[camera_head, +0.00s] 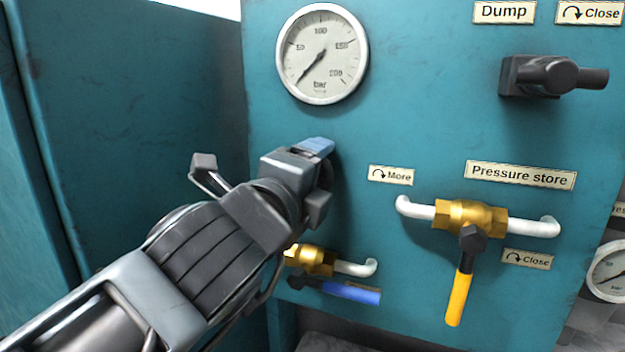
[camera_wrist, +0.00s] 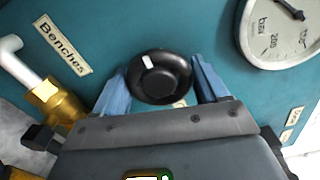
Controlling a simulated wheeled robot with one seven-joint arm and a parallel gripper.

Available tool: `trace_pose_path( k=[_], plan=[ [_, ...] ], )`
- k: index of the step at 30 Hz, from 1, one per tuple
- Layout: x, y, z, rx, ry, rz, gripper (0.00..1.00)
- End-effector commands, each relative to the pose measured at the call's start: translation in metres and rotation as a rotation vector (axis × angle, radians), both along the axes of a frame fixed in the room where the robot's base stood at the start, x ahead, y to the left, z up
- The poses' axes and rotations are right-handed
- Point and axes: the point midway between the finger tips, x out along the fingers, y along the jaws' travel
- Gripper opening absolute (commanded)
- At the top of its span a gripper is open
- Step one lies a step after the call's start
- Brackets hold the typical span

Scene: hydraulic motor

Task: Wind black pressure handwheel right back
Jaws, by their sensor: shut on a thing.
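The black pressure handwheel (camera_wrist: 160,77) is a round black knob with a white mark near its upper left edge, in the wrist view. My gripper (camera_wrist: 163,82) has its blue fingers on either side of the wheel and is shut on it. In the head view my gripper (camera_head: 318,150) reaches the teal panel below the gauge, and the handwheel is hidden behind it. The pressure gauge (camera_head: 322,54) has its needle pointing to the lower left, at the low end of the scale. A "More" label (camera_head: 391,175) with a turning arrow is right of my gripper.
A brass valve (camera_head: 470,216) with a yellow lever stands to the right. A blue-handled valve (camera_head: 350,292) sits below my gripper. A black dump handle (camera_head: 555,75) juts out at upper right. A teal side wall (camera_head: 140,120) stands left.

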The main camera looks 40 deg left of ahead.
Motion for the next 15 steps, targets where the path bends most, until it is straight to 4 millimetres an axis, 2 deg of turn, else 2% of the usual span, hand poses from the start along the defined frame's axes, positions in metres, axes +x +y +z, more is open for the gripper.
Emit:
trace_pose_path(
  k=[15],
  plan=[
    [0.0001, -0.0002, -0.001, -0.481, -0.114, 0.0, 0.43]
  ],
)
